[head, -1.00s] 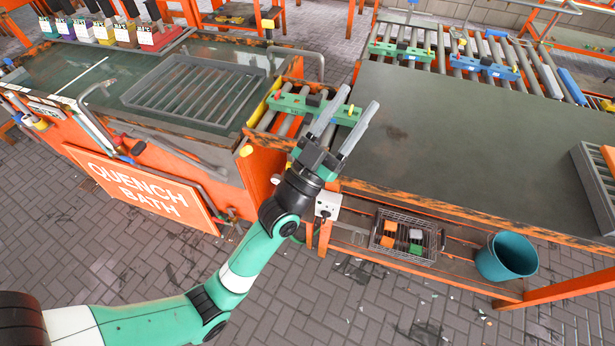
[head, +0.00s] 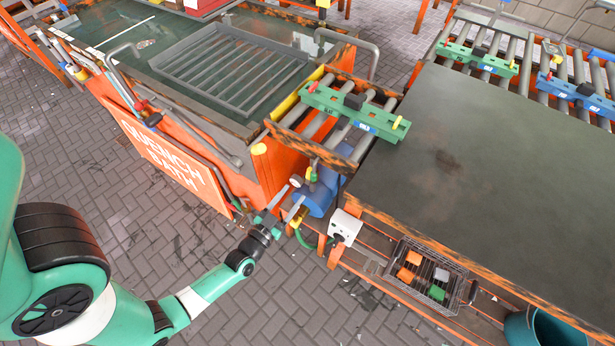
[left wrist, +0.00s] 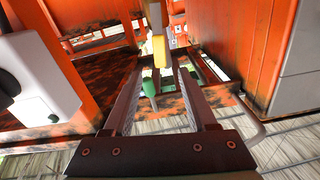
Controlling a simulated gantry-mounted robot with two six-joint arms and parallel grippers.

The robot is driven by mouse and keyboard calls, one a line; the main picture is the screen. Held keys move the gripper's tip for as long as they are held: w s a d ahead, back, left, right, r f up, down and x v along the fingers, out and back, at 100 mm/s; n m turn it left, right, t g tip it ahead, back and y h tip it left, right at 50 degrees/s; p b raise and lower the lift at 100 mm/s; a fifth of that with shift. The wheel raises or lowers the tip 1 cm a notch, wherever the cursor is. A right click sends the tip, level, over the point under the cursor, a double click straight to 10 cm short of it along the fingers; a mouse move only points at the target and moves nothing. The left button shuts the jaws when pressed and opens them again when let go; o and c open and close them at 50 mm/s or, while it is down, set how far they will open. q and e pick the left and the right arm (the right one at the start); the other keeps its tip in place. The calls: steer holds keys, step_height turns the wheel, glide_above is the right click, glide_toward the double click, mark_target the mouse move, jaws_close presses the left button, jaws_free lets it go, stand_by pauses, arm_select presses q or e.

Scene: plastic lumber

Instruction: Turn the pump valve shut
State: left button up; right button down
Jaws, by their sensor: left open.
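A blue pump (head: 316,194) sits under the table edge between the quench bath and the grey-topped table, with a small round white gauge (head: 296,181) beside it. My left gripper (head: 291,197) is open just in front of the pump. In the left wrist view, a yellow handle-like piece (left wrist: 160,50) stands at the far end between the open fingers. A rounded green piece (left wrist: 150,87) shows lower between them. I cannot tell which piece is the valve handle, or its setting. No contact with the fingers is clear. My right gripper is not in view.
A white box (head: 345,228) on the orange frame is close to the right of the gripper. A green hose (head: 303,240) hangs below the pump. The quench bath sign (head: 170,158) stands to the left. A wire basket (head: 425,272) sits on the lower shelf. The paved floor is mostly open.

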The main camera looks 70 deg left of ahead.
mark_target(309, 174)
arm_select(q)
steer(key=b+x, duration=0.2)
steer(key=x, duration=0.6)
steer(key=shift+w+a, duration=0.1)
steer(key=shift+a, duration=0.1)
jaws_close()
stand_by(0.9)
